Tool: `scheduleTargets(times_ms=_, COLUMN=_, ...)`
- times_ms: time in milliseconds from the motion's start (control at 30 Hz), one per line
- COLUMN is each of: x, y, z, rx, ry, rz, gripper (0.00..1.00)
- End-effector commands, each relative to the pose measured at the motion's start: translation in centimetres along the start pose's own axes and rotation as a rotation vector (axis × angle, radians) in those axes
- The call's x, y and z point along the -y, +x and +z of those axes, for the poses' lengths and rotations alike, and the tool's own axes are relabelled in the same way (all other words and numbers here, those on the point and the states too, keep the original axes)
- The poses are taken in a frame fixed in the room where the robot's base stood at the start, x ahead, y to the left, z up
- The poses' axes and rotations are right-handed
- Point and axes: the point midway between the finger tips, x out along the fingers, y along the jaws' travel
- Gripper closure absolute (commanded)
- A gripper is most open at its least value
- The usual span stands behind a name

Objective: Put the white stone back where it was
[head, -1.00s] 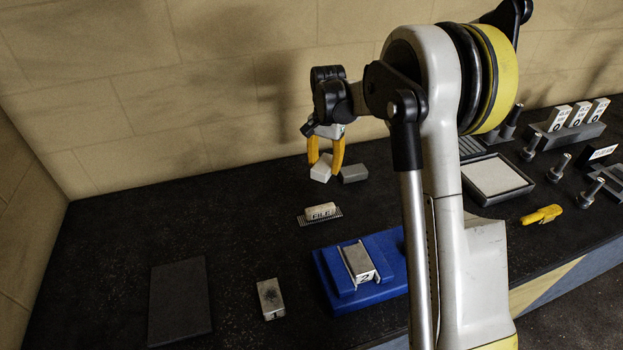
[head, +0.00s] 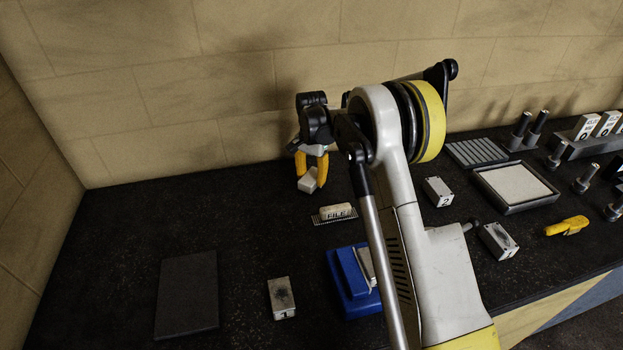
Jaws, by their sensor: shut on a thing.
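My gripper (head: 312,172) has yellow fingers and is shut on a small white stone (head: 308,181). It holds the stone tilted over the back left of the black bench, near the wall. I cannot tell whether the stone touches the bench. A ridged grey plate (head: 318,221) with a pale block marked FILE (head: 338,211) on it lies just in front of the gripper. A grey tray with a pale flat slab (head: 515,184) stands at the right. The grey block seen earlier beside the stone is hidden, seemingly behind my arm.
A blue fixture (head: 349,285) holding a metal block is partly behind my arm. A dark flat plate (head: 187,295) and a block marked 1 (head: 281,298) lie at the front left. The far left bench is clear.

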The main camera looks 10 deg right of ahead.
Motion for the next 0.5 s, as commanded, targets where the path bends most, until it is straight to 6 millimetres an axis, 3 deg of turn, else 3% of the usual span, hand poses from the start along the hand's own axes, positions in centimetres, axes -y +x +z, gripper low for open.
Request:
scheduleTargets(times_ms=233, x=-0.02, y=0.43, z=0.00, rx=0.000, ry=0.000, rz=0.000, gripper=0.95)
scheduleTargets(times_ms=267, x=-0.02, y=0.33, z=0.00, rx=0.000, ry=0.000, rz=0.000, gripper=0.48)
scheduleTargets(times_ms=300, x=-0.02, y=0.29, z=0.00, rx=0.000, ry=0.000, rz=0.000, gripper=0.37)
scheduleTargets(times_ms=500, x=-0.02, y=0.26, z=0.00, rx=0.000, ry=0.000, rz=0.000, gripper=0.37)
